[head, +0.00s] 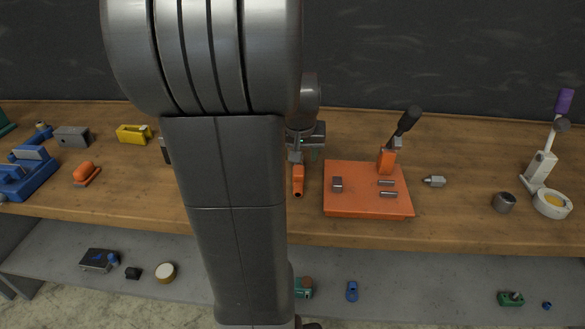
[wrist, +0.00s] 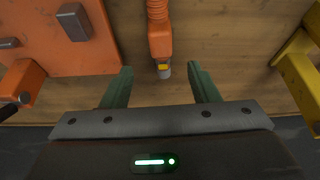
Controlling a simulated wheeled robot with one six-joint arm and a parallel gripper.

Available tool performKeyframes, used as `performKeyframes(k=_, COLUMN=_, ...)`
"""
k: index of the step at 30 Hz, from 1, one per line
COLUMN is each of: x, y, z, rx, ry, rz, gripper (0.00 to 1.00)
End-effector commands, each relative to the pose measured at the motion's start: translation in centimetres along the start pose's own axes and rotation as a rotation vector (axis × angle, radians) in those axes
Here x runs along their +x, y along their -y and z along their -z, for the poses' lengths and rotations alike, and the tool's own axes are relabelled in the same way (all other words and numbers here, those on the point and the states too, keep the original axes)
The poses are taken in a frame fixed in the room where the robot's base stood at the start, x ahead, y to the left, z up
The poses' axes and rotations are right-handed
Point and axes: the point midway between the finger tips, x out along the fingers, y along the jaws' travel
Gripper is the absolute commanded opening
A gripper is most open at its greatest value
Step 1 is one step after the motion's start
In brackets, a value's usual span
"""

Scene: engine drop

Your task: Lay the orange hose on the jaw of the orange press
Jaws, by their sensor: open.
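The orange hose (head: 298,180) lies on the wooden bench, just left of the orange press. In the wrist view the hose (wrist: 159,38) shows a ribbed part, a smooth orange end and a grey tip with a yellow mark. My gripper (wrist: 160,70) is open, with its green fingers apart on either side of the hose's tip and nothing gripped. In the head view my gripper (head: 305,152) is at the far end of the hose, partly hidden by my arm. The orange press (head: 350,208) has a flat plate, grey blocks and a black-handled lever at its back. Its plate also shows in the wrist view (wrist: 60,55).
A grey fitting (head: 434,181), a dark cylinder (head: 504,202) and a white lever tool (head: 542,165) stand to the right. A yellow block (head: 133,133) and a blue vise (head: 28,175) are at left. A yellow object (wrist: 303,65) is right of my gripper in the wrist view.

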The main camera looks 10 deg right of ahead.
Motion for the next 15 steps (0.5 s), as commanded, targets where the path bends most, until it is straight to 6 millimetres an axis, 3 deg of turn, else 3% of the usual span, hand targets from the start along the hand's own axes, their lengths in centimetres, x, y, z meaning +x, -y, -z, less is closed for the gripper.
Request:
performKeyframes(k=4, x=2.4, y=0.0, z=-0.1, rx=0.000, ry=0.004, rz=0.000, gripper=0.55)
performKeyframes(k=15, x=5.3, y=0.1, z=-0.1, rx=-0.001, ry=0.005, rz=0.000, gripper=0.55)
